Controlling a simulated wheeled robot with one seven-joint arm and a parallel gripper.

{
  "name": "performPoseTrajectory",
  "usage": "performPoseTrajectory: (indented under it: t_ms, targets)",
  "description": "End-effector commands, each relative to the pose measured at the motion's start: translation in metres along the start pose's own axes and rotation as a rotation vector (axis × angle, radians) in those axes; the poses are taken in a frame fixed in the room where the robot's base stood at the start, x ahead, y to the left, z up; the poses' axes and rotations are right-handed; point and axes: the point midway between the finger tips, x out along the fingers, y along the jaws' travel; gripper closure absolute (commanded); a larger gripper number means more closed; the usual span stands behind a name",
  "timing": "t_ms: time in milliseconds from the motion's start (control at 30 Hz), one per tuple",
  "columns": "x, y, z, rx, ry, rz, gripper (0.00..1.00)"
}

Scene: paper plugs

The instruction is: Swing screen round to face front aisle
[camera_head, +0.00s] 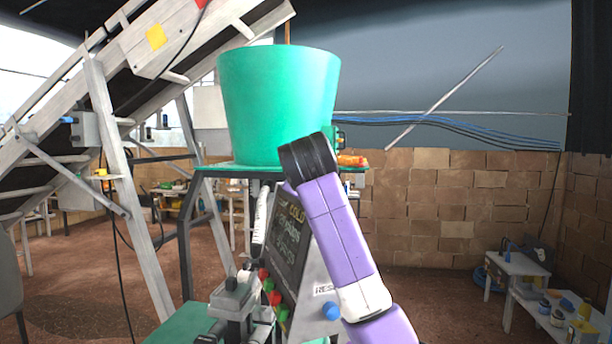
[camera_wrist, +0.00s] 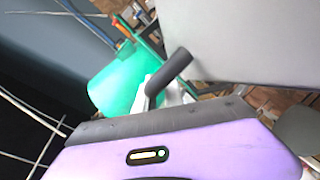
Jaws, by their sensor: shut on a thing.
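The screen (camera_head: 289,240) is a dark, slanted panel with pale and yellow lettering, below the green tub and partly behind my purple arm. In the wrist view a short black handle (camera_wrist: 177,66) stands beside a large pale grey panel (camera_wrist: 245,35), which looks like the screen's housing. My gripper (camera_wrist: 160,88) is shut on the handle. Its fingers are mostly hidden by the purple wrist body. In the head view my gripper is hidden behind my arm.
A large green tub (camera_head: 275,105) stands on a green-topped frame (camera_head: 215,169) above the screen. Red and green buttons (camera_head: 272,298) and a grey clamp-like fixture (camera_head: 238,297) sit lower left. A conveyor (camera_head: 140,70) rises at left. Small tables (camera_head: 515,264) stand right; floor between is clear.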

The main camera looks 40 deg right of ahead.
Motion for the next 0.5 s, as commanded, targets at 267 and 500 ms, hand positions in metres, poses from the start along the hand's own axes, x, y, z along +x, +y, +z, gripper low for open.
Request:
performPoseTrajectory:
  t_ms: [267,500]
  targets:
    - [0.0012,-0.0022,0.0032,0.002,-0.013,-0.001,1.00]
    - [0.0012,-0.0020,0.0026,0.002,-0.011,-0.001,0.68]
